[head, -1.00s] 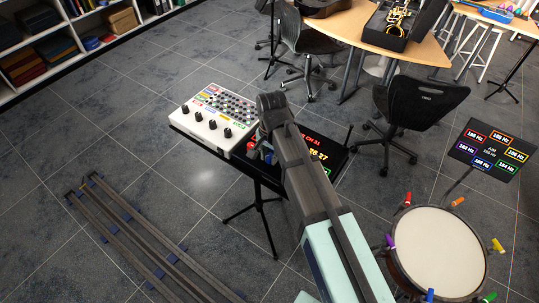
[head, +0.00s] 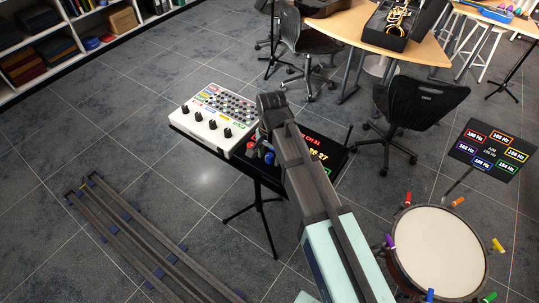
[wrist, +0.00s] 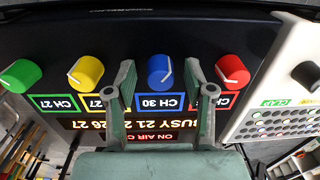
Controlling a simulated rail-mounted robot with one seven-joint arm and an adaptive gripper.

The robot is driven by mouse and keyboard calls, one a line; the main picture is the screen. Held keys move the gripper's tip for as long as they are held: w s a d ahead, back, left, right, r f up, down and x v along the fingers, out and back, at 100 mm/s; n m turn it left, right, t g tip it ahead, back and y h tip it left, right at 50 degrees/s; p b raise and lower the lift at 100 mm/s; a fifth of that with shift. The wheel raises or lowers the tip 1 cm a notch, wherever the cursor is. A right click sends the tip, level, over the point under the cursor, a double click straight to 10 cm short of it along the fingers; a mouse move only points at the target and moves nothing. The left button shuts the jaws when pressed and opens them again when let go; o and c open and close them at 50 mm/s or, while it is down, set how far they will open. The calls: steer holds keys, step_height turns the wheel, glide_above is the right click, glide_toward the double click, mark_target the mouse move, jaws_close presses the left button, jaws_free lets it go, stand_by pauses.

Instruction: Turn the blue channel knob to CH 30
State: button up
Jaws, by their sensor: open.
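In the wrist view, the blue knob (wrist: 160,71) sits between the fingertips of my open gripper (wrist: 161,75). One finger is on each side, and gaps show between them and the knob. Its white pointer line slants down and right in the picture. The label under it reads CH 30, upside down. A green knob (wrist: 21,75) and a yellow knob (wrist: 86,72) are to the left, a red knob (wrist: 232,71) to the right. The dark panel (head: 331,163) shows in the head view, partly behind my arm. Its display shows BUSY with several numbers and an ON AIR line, partly covered.
A white button-and-knob console (head: 201,127) stands left of the panel; it also shows in the wrist view (wrist: 268,75). A drum (head: 438,252) and a frequency sign (head: 492,149) are at the right. Black chairs (head: 420,108) stand behind. Floor at the left is mostly clear around rails (head: 140,240).

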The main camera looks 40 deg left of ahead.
mark_target(271, 156)
step_height(271, 156, up, 12)
steer(key=shift+d, duration=0.2)
steer(key=shift+f, duration=0.15)
stand_by(0.5)
